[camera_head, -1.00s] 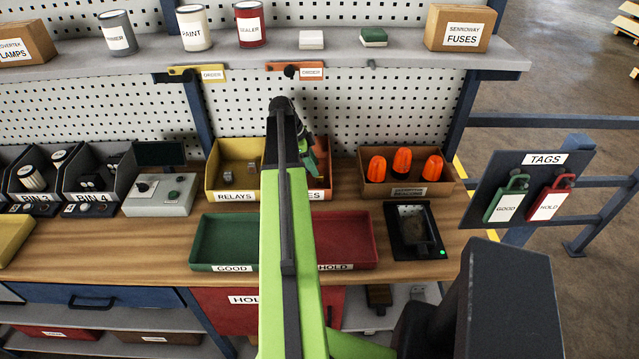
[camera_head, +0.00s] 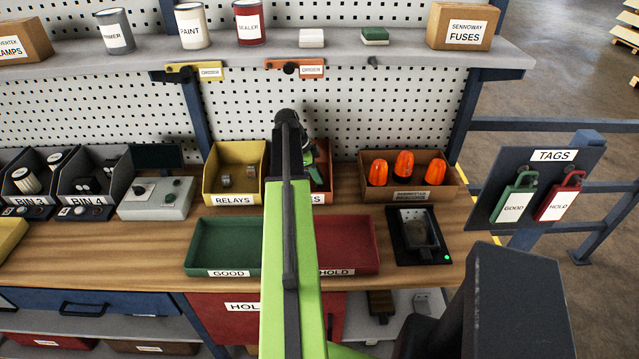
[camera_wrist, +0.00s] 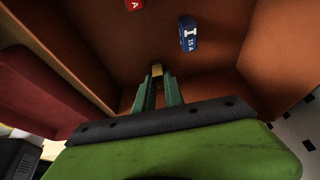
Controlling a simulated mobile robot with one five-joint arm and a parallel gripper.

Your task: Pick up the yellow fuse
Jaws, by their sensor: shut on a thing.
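The yellow fuse (camera_wrist: 157,69) shows in the wrist view as a small yellow piece between the tips of my gripper (camera_wrist: 158,78). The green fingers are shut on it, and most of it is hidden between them. My gripper is inside the orange fuse bin (camera_wrist: 222,70). A blue fuse (camera_wrist: 188,34) marked 15 A and a red fuse (camera_wrist: 134,4) lie farther in on the bin floor, apart from the fingers. In the head view my arm hides most of this bin (camera_head: 322,197) and the fuses in it.
A yellow relay bin (camera_head: 235,200) is left of the fuse bin, and a bin of orange beacons (camera_head: 408,197) is on the right. A green GOOD tray (camera_head: 222,273) and a red HOLD tray (camera_head: 350,271) lie in front. A shelf (camera_head: 400,53) runs above.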

